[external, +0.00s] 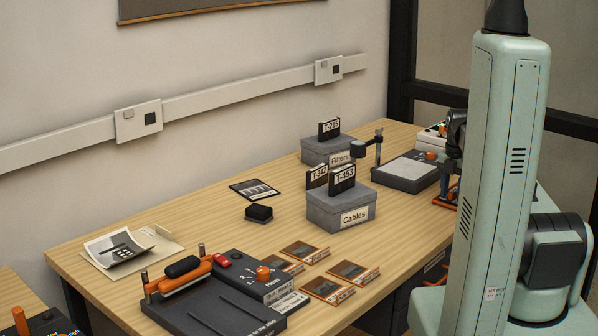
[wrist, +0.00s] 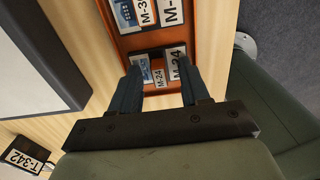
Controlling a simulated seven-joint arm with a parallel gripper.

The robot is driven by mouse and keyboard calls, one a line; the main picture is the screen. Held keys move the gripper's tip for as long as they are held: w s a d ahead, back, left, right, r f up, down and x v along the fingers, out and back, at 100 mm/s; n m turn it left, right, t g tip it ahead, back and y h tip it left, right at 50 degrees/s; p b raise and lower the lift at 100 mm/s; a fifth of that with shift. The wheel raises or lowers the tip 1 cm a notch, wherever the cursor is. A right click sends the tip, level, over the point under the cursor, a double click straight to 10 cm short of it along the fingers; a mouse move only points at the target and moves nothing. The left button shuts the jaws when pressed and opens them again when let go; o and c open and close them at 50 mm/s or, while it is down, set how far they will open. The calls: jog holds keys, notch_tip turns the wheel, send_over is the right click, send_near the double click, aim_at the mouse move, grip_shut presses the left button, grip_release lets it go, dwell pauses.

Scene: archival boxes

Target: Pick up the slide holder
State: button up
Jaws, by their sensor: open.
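The slide holder appears to be the orange tray (wrist: 190,14) in the wrist view, with white-labelled pieces marked M-24 and other M numbers in it. A sliver of orange at the right table edge in the external view (external: 465,222) seems to be the same tray, mostly hidden behind my arm. My gripper (wrist: 158,66) is open, pointing down at the tray. Its two dark blue fingers reach over the near end, one on each side of a dark part and the M-24 labels. I cannot tell whether they touch it.
A flat grey light box (external: 408,172) with a white top lies left of the tray. Grey boxes marked Cables (external: 340,207) and Filters (external: 325,150) stand farther left. Orange-edged slides (external: 354,272) and a dark orange-handled device (external: 215,290) occupy the front. The table edge is close.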

aim_at(452, 192)
jog(key=shift+c, duration=0.4)
grip_shut()
notch_tip(452, 192, up, 10)
dwell(0.8)
